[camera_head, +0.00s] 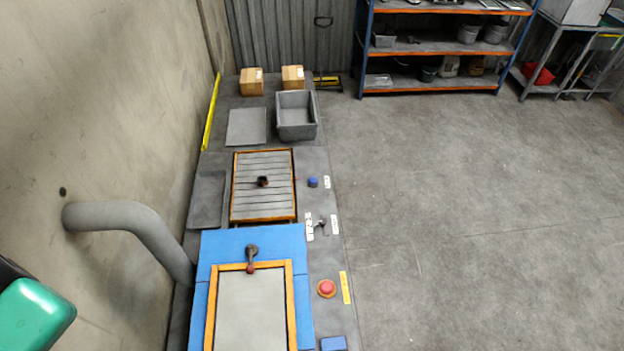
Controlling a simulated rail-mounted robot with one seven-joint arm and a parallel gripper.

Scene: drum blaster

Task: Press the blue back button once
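A small round blue button (312,182) stands on the grey bench top, right of a slatted panel in an orange frame (263,186). A white label (327,182) is just right of it. Nothing touches the button. A blue rectangular block (333,343) lies nearer, at the bottom edge of the picture; I cannot tell what it is. My gripper is not in view.
A red button (327,288) and a small lever (320,227) share the bench's right strip. A blue cabinet (304,250) with a handle (252,258) fills the near end. A grey bin (296,115) stands farther back. The floor at right is clear.

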